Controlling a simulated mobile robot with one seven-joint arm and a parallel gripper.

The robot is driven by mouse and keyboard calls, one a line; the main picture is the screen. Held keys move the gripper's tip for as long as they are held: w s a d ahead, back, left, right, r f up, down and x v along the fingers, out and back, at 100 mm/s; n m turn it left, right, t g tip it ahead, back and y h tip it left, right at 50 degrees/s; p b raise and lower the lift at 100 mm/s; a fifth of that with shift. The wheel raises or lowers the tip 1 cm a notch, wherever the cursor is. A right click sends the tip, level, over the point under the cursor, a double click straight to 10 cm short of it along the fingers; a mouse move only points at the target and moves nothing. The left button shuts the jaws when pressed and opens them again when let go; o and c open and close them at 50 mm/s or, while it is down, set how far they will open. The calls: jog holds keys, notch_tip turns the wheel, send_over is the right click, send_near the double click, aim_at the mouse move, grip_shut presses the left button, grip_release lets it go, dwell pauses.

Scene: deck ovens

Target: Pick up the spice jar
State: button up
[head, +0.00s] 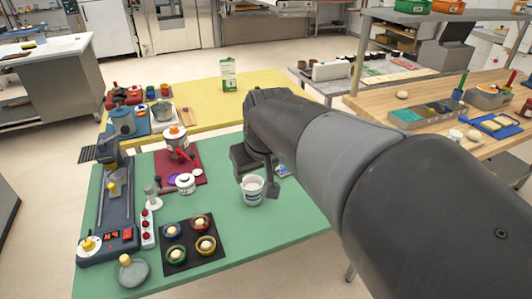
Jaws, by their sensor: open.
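I cannot tell for sure which thing is the spice jar. A small white lidded jar (185,185) stands upright on the green table (225,245), at the near edge of a dark red mat. A white tub with a dark marking (250,192) stands upright to its right. My gripper (258,178) is open, just above and behind this tub in the picture; whether it touches the tub is unclear. A small blue and white thing (283,170) is partly hidden behind my gripper. My arm covers the table's right side.
A dark tray with several coloured bowls (193,243), a red-buttoned strip (147,229) and a long dark appliance (116,215) fill the left side. A pot (175,138) stands on the red mat. A yellow table (203,95) with a green-white carton (228,76) lies behind. The green front right is clear.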

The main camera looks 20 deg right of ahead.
jog(key=w+d+f, duration=0.5)
jog(key=w+d, duration=0.1)
jog(key=w, duration=0.3)
jog(key=w+d+f+n+y, duration=0.1)
jog(key=w+d+f, duration=0.45)
jog(key=w, duration=0.25)
jog(key=w+d+f, duration=0.5)
jog(key=w+d, duration=0.2)
jog(key=w, duration=0.2)
jog(key=shift+g, duration=0.3)
jog(key=shift+x, duration=5.5)
jog(key=shift+w+d+r, duration=0.1)
jog(key=shift+w+d, duration=0.1)
jog(key=shift+c, duration=0.2)
